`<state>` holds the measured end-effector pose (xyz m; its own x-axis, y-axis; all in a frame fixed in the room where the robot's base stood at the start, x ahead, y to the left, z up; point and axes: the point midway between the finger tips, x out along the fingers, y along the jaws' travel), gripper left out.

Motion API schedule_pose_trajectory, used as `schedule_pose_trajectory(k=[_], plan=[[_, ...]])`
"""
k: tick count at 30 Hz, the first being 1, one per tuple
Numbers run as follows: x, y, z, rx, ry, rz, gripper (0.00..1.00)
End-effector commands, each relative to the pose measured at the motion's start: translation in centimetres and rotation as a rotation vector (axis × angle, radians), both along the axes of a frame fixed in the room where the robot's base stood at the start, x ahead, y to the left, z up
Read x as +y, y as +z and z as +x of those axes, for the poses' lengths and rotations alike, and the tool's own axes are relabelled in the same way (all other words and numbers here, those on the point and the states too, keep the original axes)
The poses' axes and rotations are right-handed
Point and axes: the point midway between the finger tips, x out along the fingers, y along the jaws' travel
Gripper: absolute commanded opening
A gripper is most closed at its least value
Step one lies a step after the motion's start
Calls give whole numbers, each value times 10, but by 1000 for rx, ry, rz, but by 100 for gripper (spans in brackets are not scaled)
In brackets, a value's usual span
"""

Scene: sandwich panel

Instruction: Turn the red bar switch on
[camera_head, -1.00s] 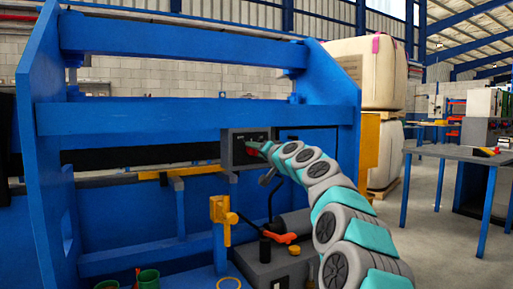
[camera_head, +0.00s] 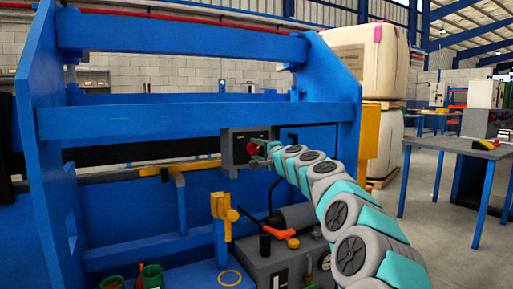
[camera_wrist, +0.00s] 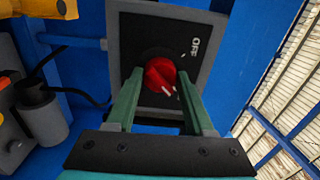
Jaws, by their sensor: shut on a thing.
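The red bar switch (camera_wrist: 159,74) is a round red knob on a dark plate in a grey box (camera_wrist: 206,80). An "OFF" label is readable beside it, and white marks show at the knob's edge. In the head view the switch (camera_head: 253,149) sits on the blue machine's front beam. My gripper (camera_wrist: 158,86) has its two green fingers on either side of the knob, shut on it. In the head view my gripper (camera_head: 262,158) is at the lower right of the switch, and the contact is too small to make out.
The blue machine frame (camera_head: 200,121) surrounds the switch box. Below are a yellow bracket (camera_head: 222,207), an orange-red lever (camera_head: 280,234) and a grey box with a gauge. A blue-legged table (camera_head: 455,145) stands at right.

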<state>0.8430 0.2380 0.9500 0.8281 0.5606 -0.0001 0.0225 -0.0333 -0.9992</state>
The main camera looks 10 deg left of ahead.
Motion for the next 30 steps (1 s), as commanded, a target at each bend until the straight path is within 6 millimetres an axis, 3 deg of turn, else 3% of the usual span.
schedule_pose_trajectory(k=[20,21,28,30], plan=[[0,0,0,32,-1,47,0],[0,0,0,32,-1,47,57],[0,0,0,31,-1,46,83],[0,0,0,31,-1,46,83]])
